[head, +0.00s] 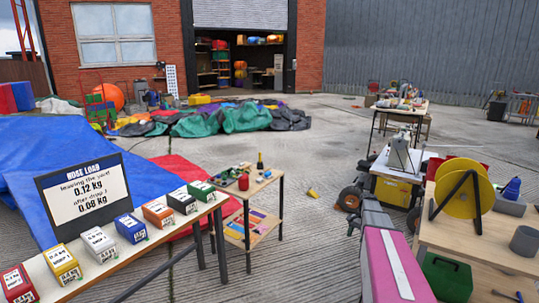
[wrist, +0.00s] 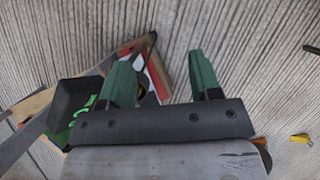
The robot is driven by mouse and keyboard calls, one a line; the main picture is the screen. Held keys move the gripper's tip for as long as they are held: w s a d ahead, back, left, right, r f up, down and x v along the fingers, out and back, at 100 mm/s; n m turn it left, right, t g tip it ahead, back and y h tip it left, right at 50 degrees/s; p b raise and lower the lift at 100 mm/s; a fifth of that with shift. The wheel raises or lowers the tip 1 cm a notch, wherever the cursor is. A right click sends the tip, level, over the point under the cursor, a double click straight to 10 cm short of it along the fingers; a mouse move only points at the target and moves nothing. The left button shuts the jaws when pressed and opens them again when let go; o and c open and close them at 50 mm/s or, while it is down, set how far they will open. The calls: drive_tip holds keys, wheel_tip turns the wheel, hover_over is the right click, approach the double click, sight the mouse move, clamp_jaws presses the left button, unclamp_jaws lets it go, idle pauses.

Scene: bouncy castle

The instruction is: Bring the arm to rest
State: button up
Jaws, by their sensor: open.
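My gripper (wrist: 162,62) shows in the wrist view with its two green fingers spread apart. In the head view a pink and grey part that looks like my arm (head: 392,265) reaches up from the bottom right of centre. The fingers cannot be made out in that view.
A small two-shelf table (head: 262,183) stands left of the arm. A long bench (head: 118,262) with coloured boxes is at the lower left. A workbench (head: 490,228) with a yellow reel (head: 470,190) stands right. Open concrete lies beyond.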

drive_tip(key=s+a+r+n+t+h, duration=0.1)
drive_tip(key=s+a+n, duration=0.3)
drive_tip(key=s+a, duration=0.6)
drive_tip(key=s+a+r+n+t+h, duration=0.1)
drive_tip(key=s+a+n, duration=0.3)
drive_tip(key=s+a, duration=0.6)
drive_tip(key=shift+s+a+r+n+t+h, duration=0.4)
drive_tip(key=shift+r+h, duration=0.1)
drive_tip(key=shift+r, duration=0.35)
